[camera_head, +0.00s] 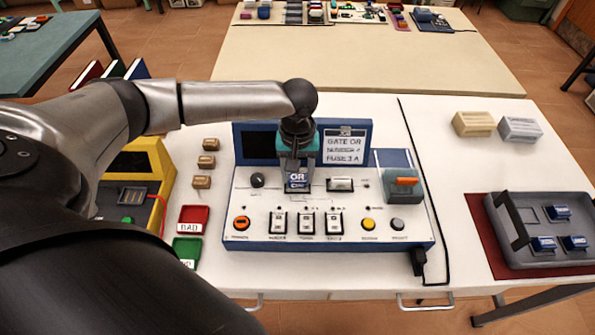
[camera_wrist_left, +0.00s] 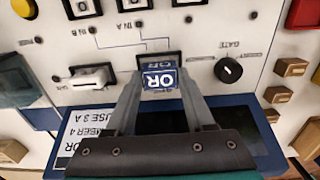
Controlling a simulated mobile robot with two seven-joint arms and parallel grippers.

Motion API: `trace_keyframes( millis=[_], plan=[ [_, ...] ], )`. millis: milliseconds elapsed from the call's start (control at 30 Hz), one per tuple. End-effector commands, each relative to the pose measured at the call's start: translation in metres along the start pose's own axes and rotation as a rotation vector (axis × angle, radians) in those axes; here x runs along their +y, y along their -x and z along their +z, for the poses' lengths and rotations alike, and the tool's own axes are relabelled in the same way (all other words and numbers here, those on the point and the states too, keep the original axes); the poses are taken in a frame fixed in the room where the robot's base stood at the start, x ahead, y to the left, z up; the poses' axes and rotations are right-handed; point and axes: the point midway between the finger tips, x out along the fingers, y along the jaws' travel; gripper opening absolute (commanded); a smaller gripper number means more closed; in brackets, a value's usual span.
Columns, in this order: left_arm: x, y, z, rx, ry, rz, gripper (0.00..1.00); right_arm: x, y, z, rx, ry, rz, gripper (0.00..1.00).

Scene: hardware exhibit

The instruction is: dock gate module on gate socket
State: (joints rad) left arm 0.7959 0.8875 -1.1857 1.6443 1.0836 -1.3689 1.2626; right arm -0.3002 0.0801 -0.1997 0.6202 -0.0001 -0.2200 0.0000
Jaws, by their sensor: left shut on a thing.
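The gate module, a small blue block with a white "OR" label (camera_head: 297,182), is between the fingers of my left gripper (camera_head: 298,178). It also shows in the left wrist view (camera_wrist_left: 158,80), with the gripper's fingers (camera_wrist_left: 160,90) shut on its two sides. The dark gate socket (camera_wrist_left: 158,57) on the white console panel shows just past the module's edge, and the rest is hidden by the module. The module is over or at the socket; I cannot tell whether it is seated. My right gripper is not in view.
The console (camera_head: 330,239) has a knob (camera_head: 257,180), switches and buttons on its face and a sign (camera_head: 344,147) at its back. A grey tray (camera_head: 520,260) with several blue modules stands at the right. Red (camera_head: 193,219) and green (camera_head: 187,250) bins stand left of the console.

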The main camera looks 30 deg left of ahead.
Motion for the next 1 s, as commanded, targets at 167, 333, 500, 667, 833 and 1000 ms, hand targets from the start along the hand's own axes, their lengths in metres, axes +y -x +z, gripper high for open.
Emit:
trace_keyframes(
  millis=[167,333,500,667,833,1000],
  plan=[
    [0.000,-0.004,0.000,0.000,0.000,0.000,0.00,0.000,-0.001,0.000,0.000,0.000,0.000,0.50],
    [0.000,-0.007,0.000,0.000,-0.001,0.000,0.00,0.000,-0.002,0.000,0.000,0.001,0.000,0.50],
    [0.000,-0.008,0.000,0.000,-0.001,0.000,0.64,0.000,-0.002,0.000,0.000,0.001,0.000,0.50],
    [0.000,-0.008,0.000,0.000,-0.001,0.000,0.66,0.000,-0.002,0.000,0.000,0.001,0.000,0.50],
    [0.000,-0.007,0.000,0.000,0.000,0.000,0.66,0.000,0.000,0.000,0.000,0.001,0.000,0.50],
    [0.000,0.003,0.000,-0.001,0.000,0.000,0.66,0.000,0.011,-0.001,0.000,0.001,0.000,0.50]
  ],
)
